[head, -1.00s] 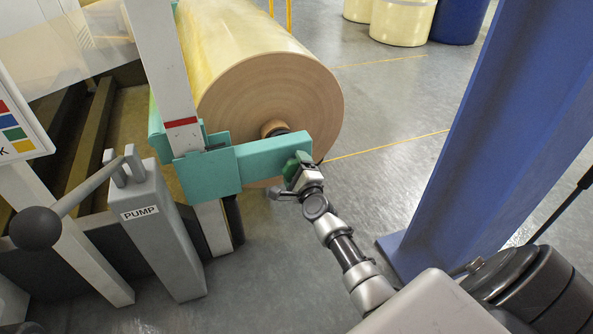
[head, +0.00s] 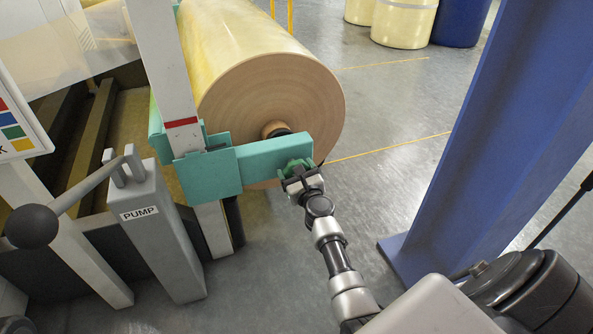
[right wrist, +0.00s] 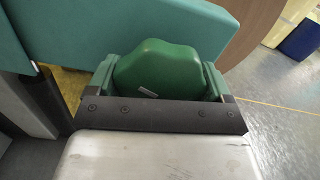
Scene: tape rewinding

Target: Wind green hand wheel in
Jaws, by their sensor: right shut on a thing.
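The green hand wheel (right wrist: 168,72) is at the end of the teal arm bracket (head: 275,160) in front of the tape roll. My right gripper (head: 297,172) is at the wheel, its fingers one on each side, shut on it. In the right wrist view my right gripper (right wrist: 160,85) has the wheel between its two green fingertips. In the head view the gripper hides much of the wheel. The large cream tape roll (head: 280,95) sits on its core beside the bracket. My left gripper is out of view.
A grey pump post (head: 160,235) with a black-knobbed lever (head: 35,226) stands at the left. A blue steel column (head: 490,130) rises at the right, close to my right arm. Cream rolls (head: 402,20) and a blue drum (head: 460,20) stand far back. Open floor lies between.

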